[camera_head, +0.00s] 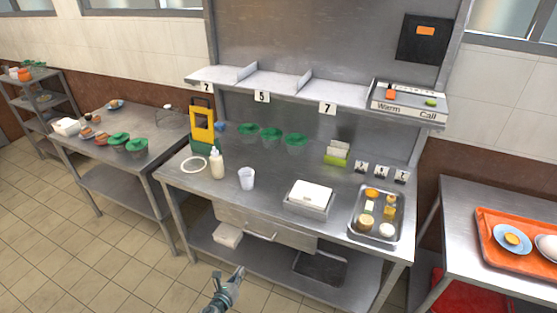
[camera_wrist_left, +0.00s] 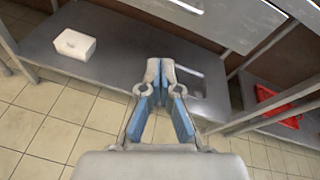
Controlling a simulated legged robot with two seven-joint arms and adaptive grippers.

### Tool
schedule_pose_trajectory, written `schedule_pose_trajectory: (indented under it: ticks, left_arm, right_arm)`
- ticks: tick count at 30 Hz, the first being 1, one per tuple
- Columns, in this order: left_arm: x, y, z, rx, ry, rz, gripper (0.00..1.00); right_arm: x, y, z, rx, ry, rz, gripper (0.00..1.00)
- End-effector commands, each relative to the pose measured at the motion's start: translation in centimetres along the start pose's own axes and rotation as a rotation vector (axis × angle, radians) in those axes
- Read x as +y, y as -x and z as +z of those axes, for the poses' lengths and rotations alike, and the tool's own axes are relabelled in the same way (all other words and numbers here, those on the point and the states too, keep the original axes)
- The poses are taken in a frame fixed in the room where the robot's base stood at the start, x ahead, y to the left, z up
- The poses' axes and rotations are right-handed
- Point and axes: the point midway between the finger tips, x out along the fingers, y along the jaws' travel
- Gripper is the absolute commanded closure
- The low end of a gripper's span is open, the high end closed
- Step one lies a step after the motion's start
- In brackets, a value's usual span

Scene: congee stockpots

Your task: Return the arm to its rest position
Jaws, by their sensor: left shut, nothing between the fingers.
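My left gripper (camera_head: 239,273) is low in front of the steel workbench (camera_head: 270,175), below its tabletop and near the lower shelf. Its fingers are together with nothing between them. In the left wrist view the closed fingertips (camera_wrist_left: 160,68) point at the lower shelf (camera_wrist_left: 120,50). A white box (camera_wrist_left: 75,44) stands on that shelf to the left of the fingers, apart from them. My right gripper is not in either view.
The workbench holds a white cup (camera_head: 247,179), a squeeze bottle (camera_head: 217,164), a steel tray (camera_head: 376,214) of small items and green-lidded containers (camera_head: 271,134). A drawer (camera_head: 262,230) hangs under the top. An orange tray (camera_head: 519,246) lies on the right table. The tiled floor in front is clear.

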Motion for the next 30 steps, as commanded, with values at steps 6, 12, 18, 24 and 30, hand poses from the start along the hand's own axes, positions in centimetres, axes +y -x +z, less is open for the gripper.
schedule_pose_trajectory:
  ticks: [6, 12, 18, 24, 30]
  left_arm:
    - [3.9, 8.0, -14.2, 0.1, 1.067, 0.419, 1.0]
    - [5.2, 19.1, -26.8, 0.02, 1.834, 0.918, 1.0]
    - [4.0, 29.5, -34.8, -0.184, 2.286, 1.367, 1.0]
    - [2.9, 34.3, -37.7, -0.324, 2.44, 1.578, 1.0]
    - [2.9, 34.6, -37.9, -0.34, 2.452, 1.595, 1.0]
  right_arm:
    - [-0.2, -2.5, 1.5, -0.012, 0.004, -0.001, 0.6]
    - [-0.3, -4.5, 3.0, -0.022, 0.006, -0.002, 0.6]
    - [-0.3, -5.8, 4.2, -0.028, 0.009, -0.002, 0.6]
    - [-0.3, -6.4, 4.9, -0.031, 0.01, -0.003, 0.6]
    - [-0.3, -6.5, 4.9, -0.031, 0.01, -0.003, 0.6]
